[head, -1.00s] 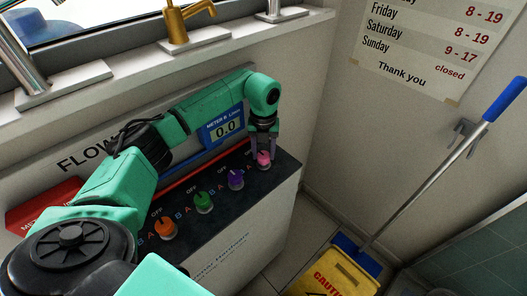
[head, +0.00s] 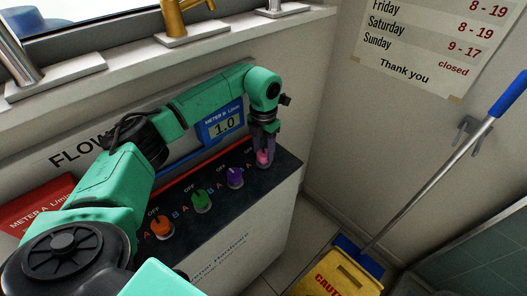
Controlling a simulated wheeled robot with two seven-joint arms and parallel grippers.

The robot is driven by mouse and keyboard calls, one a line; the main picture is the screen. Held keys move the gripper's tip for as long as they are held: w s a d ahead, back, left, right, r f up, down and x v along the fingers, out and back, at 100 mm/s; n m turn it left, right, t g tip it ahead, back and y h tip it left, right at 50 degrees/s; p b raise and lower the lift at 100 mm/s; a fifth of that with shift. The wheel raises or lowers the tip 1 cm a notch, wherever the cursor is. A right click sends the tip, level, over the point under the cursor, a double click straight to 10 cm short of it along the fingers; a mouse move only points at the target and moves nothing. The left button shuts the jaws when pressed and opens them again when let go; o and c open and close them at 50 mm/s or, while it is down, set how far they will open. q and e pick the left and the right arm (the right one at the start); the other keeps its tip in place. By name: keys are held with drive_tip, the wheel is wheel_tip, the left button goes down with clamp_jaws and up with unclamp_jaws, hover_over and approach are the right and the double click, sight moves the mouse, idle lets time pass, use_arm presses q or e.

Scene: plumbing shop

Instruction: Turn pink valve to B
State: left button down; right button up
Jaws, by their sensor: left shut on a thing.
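The pink valve (head: 263,158) is the rightmost knob on the dark top of the flow panel (head: 215,215). My left gripper (head: 263,153) reaches down from above with its fingers on both sides of the pink valve and is shut on it. The fingers hide much of the knob and its pointer, so I cannot tell which mark it points to. The blue meter B (head: 224,124) behind the arm reads 1.0. My right gripper is not in view.
Purple (head: 235,177), green (head: 201,201) and orange (head: 160,228) valves stand in a row left of the pink one. The red meter A (head: 38,203) is partly hidden by my arm. A yellow caution bucket (head: 345,275) and a mop (head: 430,170) stand at right.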

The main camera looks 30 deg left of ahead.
use_arm(q)
drive_tip(key=m, duration=0.3)
drive_tip(key=shift+w+m+b, duration=0.1)
drive_tip(key=shift+m+b, duration=0.2)
drive_tip(key=shift+b, duration=0.05)
drive_tip(key=shift+r+m, duration=0.1)
drive_tip(key=shift+m, duration=0.4)
drive_tip(key=shift+c, duration=1.5)
unclamp_jaws()
